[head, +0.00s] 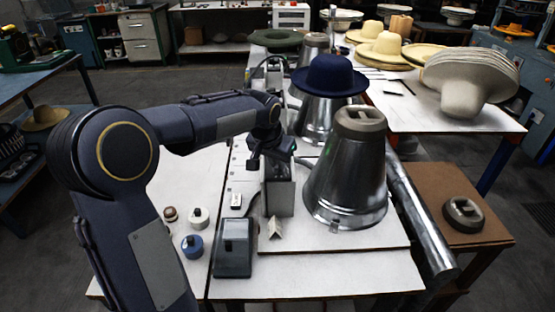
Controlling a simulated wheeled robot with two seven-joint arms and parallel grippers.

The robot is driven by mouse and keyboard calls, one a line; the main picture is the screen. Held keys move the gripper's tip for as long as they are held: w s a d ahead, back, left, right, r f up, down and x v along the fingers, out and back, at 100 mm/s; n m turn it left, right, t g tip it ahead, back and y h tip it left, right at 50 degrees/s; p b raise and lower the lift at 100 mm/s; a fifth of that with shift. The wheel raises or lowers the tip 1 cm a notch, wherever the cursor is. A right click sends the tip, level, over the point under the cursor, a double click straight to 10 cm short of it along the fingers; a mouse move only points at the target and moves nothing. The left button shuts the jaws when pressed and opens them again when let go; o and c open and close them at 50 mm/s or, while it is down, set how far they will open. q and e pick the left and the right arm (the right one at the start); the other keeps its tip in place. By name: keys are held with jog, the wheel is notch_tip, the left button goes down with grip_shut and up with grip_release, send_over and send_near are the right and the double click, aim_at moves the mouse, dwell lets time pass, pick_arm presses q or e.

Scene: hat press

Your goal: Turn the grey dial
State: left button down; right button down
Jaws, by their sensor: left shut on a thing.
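My left gripper (268,160) is at the top of an upright grey panel (280,197), beside the large metal cone (345,180). Its fingers are dark and small in the view. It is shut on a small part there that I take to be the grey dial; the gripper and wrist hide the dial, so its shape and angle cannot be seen. My right gripper is not in view.
A dark grey box (234,247) stands in front of the panel, with small brown, white and blue round pieces (192,246) to its left. A navy hat (329,76) sits on another cone behind. A metal tube (420,220) runs along the right edge.

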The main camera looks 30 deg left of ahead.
aim_at(269, 178)
pick_arm(q)
jog(key=shift+a+m+h+p, duration=0.1)
jog(key=shift+m+h+p, duration=0.35)
jog(key=shift+m, duration=1.05)
jog(key=c, duration=1.5)
grip_release()
jog(key=shift+r, duration=0.1)
jog(key=v, duration=0.7)
jog(key=shift+r, duration=0.3)
jog(key=shift+s+a+h, duration=0.15)
jog(key=shift+s+h, duration=0.1)
